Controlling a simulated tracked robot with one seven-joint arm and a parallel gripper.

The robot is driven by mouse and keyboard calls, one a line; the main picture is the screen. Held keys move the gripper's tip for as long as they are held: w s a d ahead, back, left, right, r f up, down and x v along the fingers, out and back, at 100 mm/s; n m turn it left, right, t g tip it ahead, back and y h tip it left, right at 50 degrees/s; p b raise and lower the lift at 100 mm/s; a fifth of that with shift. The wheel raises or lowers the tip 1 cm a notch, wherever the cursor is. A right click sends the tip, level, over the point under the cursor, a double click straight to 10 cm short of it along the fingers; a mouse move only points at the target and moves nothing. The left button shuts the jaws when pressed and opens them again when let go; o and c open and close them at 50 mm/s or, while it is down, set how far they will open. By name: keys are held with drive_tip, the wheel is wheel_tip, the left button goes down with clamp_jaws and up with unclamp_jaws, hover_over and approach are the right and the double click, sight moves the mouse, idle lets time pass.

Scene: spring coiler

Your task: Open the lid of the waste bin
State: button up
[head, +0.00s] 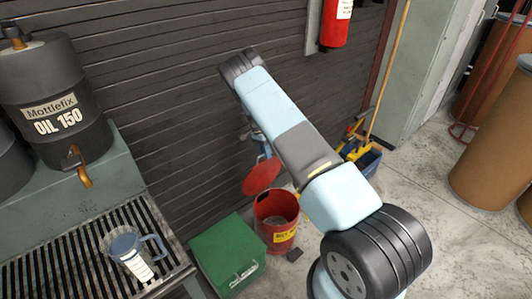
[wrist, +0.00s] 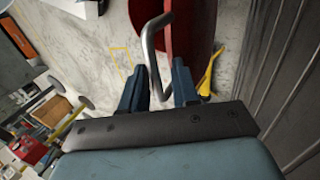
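The red waste bin (head: 277,238) stands on the floor at the wall in the head view, its mouth showing. Its round red lid (head: 262,177) is tilted up above the rim on the wall side. In the wrist view the lid (wrist: 188,38) is seen nearly edge-on, with a bent metal handle (wrist: 149,48) on its side. My gripper (wrist: 160,84) has its two fingers apart with the handle between them; a gap shows beside the bar. In the head view my gripper (head: 262,143) is above the lid, mostly hidden behind my arm.
A green box (head: 228,255) stands left of the bin. A blue mop bucket (head: 366,160) and yellow pole (head: 390,70) are right of it. A grated bench (head: 85,255) holds a jug (head: 130,250). The slatted wall is close behind.

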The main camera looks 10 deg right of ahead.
drive_tip(key=shift+o, duration=0.4)
drive_tip(key=shift+a+r, duration=0.1)
drive_tip(key=shift+a, duration=0.15)
drive_tip(key=shift+r, duration=0.1)
drive_tip(key=v, duration=1.1)
drive_tip(key=shift+r, duration=0.3)
drive_tip(key=shift+w, duration=0.15)
drive_tip(key=shift+r, duration=0.1)
